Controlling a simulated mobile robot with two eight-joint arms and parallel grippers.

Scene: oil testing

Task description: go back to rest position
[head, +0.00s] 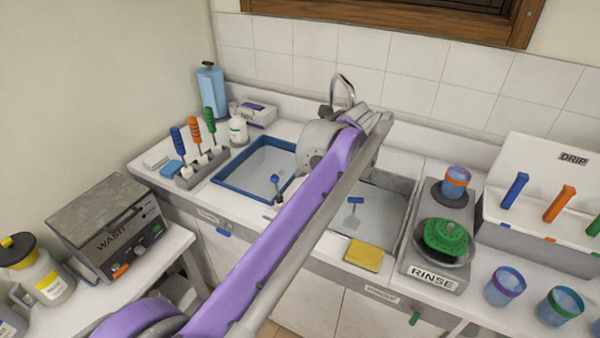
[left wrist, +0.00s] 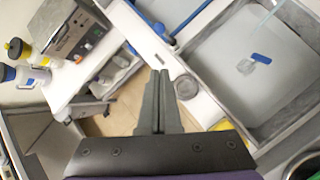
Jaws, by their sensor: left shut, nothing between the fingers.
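My left gripper (left wrist: 160,76) shows in the left wrist view with its two dark fingers pressed together and nothing between them. It hangs in the air above the counter's front edge and the floor, apart from any object. In the head view my purple left arm crosses from the bottom left up to the sink area, and I cannot make out the fingers there. My right gripper is in neither view.
A grey sink (head: 402,189) and a blue-rimmed tray (head: 228,186) lie around my arm. A yellow sponge (head: 364,255) sits at the sink's front. The WASH box (head: 112,227) stands left; the RINSE stand (head: 432,279) and DRIP rack (head: 541,231) stand right.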

